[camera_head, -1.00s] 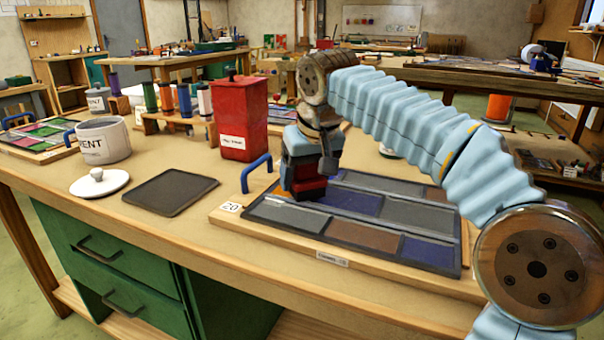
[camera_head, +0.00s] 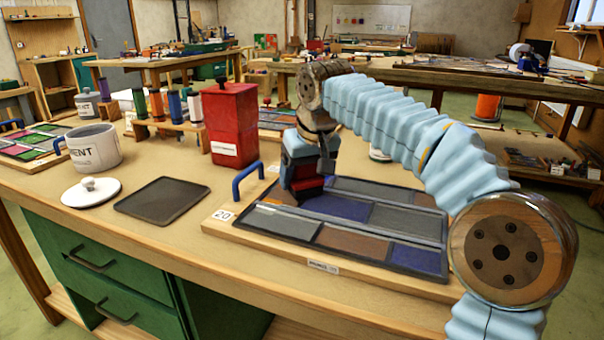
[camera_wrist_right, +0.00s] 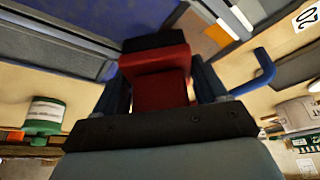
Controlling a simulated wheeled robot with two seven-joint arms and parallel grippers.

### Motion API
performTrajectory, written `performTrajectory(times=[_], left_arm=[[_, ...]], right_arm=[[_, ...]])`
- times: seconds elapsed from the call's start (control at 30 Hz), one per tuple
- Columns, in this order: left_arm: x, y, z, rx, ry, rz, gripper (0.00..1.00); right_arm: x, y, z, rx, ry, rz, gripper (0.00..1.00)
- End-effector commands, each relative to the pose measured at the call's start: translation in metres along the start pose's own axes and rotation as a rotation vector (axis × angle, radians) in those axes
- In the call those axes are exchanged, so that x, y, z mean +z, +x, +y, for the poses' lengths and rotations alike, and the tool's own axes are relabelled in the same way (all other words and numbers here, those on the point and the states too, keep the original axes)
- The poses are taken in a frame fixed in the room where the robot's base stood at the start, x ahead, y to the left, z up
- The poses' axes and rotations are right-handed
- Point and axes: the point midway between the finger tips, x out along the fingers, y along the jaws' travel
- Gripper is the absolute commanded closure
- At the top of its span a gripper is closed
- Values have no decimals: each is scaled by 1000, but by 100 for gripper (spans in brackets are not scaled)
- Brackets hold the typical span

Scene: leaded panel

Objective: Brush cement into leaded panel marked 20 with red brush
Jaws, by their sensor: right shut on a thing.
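The leaded panel, a dark frame of grey, blue and brown panes (camera_head: 345,240), lies flat on a wooden board. A white tag marked 20 (camera_head: 222,215) is at its left front corner. My right gripper (camera_head: 303,170) points down over the panel's left part, shut on the red brush (camera_head: 306,187). In the right wrist view the red brush (camera_wrist_right: 160,85) sits between my right gripper's fingers (camera_wrist_right: 163,90), with a dark end towards the panel. The brush is at or just above the panes; contact cannot be told. My left gripper is not in view.
A blue handle (camera_head: 247,182) stands by the panel's left end. A red canister (camera_head: 234,125), an open cement pot (camera_head: 95,150), its white lid (camera_head: 90,192) and a dark flat tray (camera_head: 162,200) are to the left. Colored spools (camera_head: 173,107) stand behind.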

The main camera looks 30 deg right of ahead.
Motion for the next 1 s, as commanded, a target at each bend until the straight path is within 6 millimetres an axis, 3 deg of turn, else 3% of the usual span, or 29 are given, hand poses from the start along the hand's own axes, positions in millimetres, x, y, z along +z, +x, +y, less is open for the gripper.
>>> performTrajectory(times=[1.0], left_arm=[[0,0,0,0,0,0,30]], right_arm=[[-26,11,29,1,1,-2,52]])
